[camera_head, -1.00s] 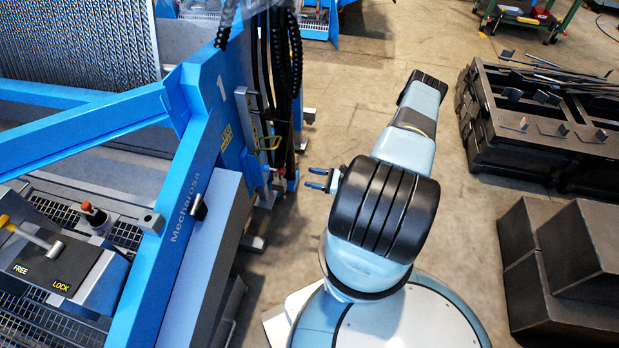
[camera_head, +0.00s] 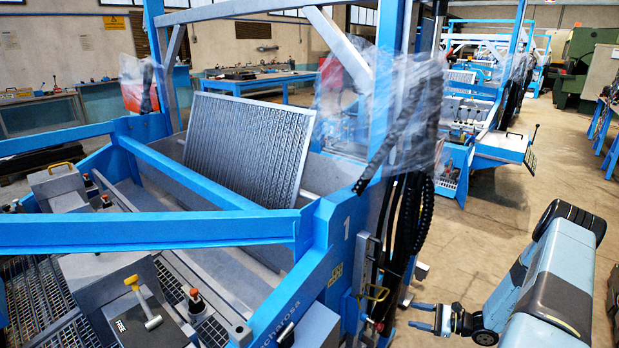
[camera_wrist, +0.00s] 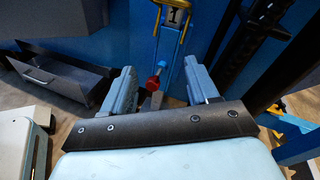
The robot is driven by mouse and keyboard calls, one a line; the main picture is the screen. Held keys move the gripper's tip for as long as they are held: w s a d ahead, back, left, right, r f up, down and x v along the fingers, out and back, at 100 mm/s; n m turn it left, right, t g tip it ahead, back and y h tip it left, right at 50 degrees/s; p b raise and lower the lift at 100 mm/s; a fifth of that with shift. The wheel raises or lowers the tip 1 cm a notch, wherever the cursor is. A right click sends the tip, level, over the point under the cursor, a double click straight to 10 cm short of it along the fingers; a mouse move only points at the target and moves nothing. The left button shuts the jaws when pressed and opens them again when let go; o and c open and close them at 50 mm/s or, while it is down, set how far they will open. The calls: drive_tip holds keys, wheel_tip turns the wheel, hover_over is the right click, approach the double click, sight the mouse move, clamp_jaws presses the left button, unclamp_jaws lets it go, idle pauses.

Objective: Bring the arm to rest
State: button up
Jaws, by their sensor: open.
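My gripper (camera_head: 422,317) is at the lower right of the head view, beside the right side of the blue machine frame (camera_head: 331,262). Its two fingers point left and stand apart with nothing between them. My arm is folded at the right edge of that view. In the wrist view my gripper (camera_wrist: 162,88) has both fingers spread, with floor, a red knob (camera_wrist: 153,83) and the machine's blue side beyond them. I cannot tell the exact gap between the fingertips and the machine.
A sieve panel (camera_head: 249,148) leans inside the machine. A yellow-handled lever (camera_head: 140,300) is at the lower left. Open floor (camera_head: 490,235) lies behind my arm.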

drive_tip(key=s+a+r+n+g+h, duration=0.1)
drive_tip(key=a+r+n+g+h, duration=0.2)
drive_tip(key=r, duration=1)
drive_tip(key=s+a+r+n+g+h, duration=0.1)
drive_tip(key=a+r+n+g+h, duration=0.3)
drive_tip(key=r, duration=0.8)
drive_tip(key=s+a+r+n+g, duration=0.15)
drive_tip(key=r+n, duration=0.35)
drive_tip(key=r, duration=0.8)
drive_tip(key=s+a+r+n+t+h, duration=0.2)
drive_tip(key=s+r+n+t+h, duration=0.1)
drive_tip(key=s+r, duration=0.7)
drive_tip(key=s+a+r+n+t+h, duration=0.3)
drive_tip(key=s+r+n+t+h, duration=0.1)
drive_tip(key=s+r, duration=0.7)
drive_tip(key=s+h, duration=0.1)
drive_tip(key=s, duration=0.2)
drive_tip(key=shift+s+a+r, duration=0.2)
drive_tip(key=shift+r, duration=0.1)
